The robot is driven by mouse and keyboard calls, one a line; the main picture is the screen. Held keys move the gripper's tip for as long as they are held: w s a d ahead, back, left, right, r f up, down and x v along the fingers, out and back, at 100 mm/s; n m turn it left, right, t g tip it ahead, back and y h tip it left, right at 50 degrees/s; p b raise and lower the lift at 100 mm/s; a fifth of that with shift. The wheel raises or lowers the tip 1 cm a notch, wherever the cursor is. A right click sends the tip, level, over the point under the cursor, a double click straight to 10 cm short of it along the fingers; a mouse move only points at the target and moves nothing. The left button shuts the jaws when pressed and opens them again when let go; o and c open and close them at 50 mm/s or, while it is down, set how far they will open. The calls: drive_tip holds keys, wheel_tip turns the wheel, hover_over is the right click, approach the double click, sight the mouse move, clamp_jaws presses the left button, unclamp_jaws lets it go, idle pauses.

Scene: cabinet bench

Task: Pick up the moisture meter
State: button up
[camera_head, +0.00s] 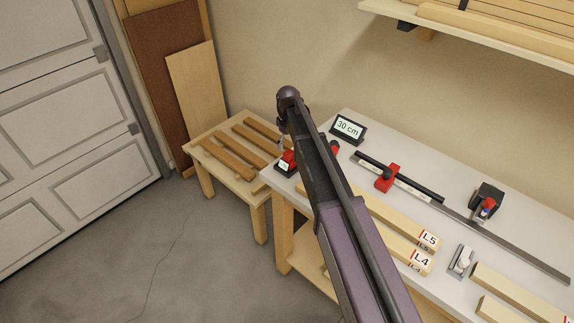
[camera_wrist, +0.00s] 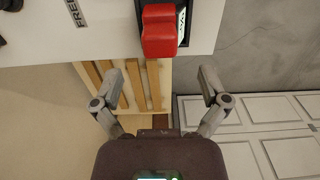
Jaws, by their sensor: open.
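The moisture meter appears to be the small red and black device with a pale display (camera_head: 286,163) at the near left corner of the white bench. In the wrist view its red body (camera_wrist: 159,32) shows at the top centre, by the bench edge, with a dark labelled face on its right side. My gripper (camera_wrist: 160,72) is open and empty, its two fingers spread to the left and right below the meter in that view. They are apart from it. In the head view my arm reaches above the bench's left end, and the fingers are mostly hidden.
A "30 cm" display (camera_head: 348,127) stands behind the meter. A rail with a red stop (camera_head: 388,178) runs along the white bench (camera_head: 440,185). Boards labelled L5 (camera_head: 410,222) and L4 lie in front. A low wooden table (camera_head: 210,147) with slats adjoins at left.

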sight(288, 151)
drive_tip(key=shift+f, duration=0.3)
drive_tip(key=shift+s+d+f+b, duration=0.1)
drive_tip(key=shift+d+f+b, duration=0.05)
drive_tip(key=shift+f+b, duration=2.4)
drive_tip(key=shift+r, duration=0.1)
clamp_jaws()
drive_tip(key=shift+r, duration=0.2)
wheel_tip(288, 151, up, 4)
drive_tip(key=p, duration=0.3)
drive_tip(key=shift+f+p, duration=0.2)
drive_tip(key=shift+p, duration=0.2)
drive_tip(key=s+d, duration=0.2)
drive_tip(key=s, duration=0.5)
drive_tip(key=s+d+r+p, duration=0.1)
drive_tip(key=s+d, duration=0.2)
drive_tip(key=s, duration=0.5)
drive_tip(key=shift+d, duration=0.35)
